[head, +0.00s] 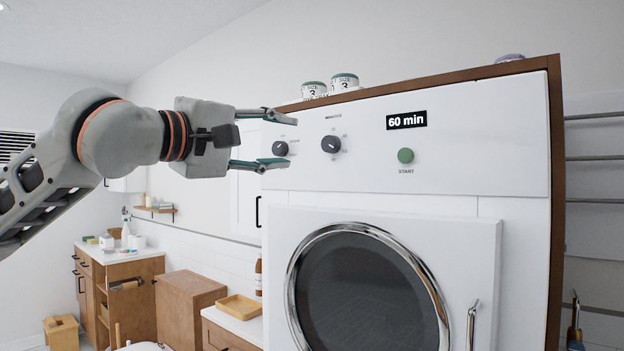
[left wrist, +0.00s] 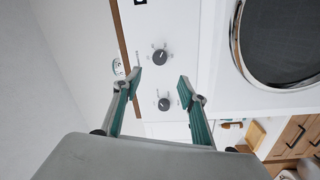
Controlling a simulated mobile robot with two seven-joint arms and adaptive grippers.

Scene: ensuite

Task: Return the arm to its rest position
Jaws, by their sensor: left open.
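My left arm reaches in from the left in the head view, and its left gripper (head: 268,138) is open and empty beside the left knob (head: 281,149) of the white machine (head: 390,205). In the left wrist view the open fingers (left wrist: 158,84) point toward the panel, with one knob (left wrist: 164,104) showing between the fingertips and another knob (left wrist: 159,57) beyond. Whether a fingertip touches the left knob I cannot tell. The display (head: 406,120) reads 60 min, and a green start button (head: 405,155) is below it. The round door is shut. My right gripper is not in view.
Tins (head: 344,82) stand on top of the machine's wooden casing (head: 555,200). A wooden tray (head: 239,307) lies on a low counter left of the machine. A wooden cabinet (head: 130,285) stands farther back. The space around my left forearm looks clear.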

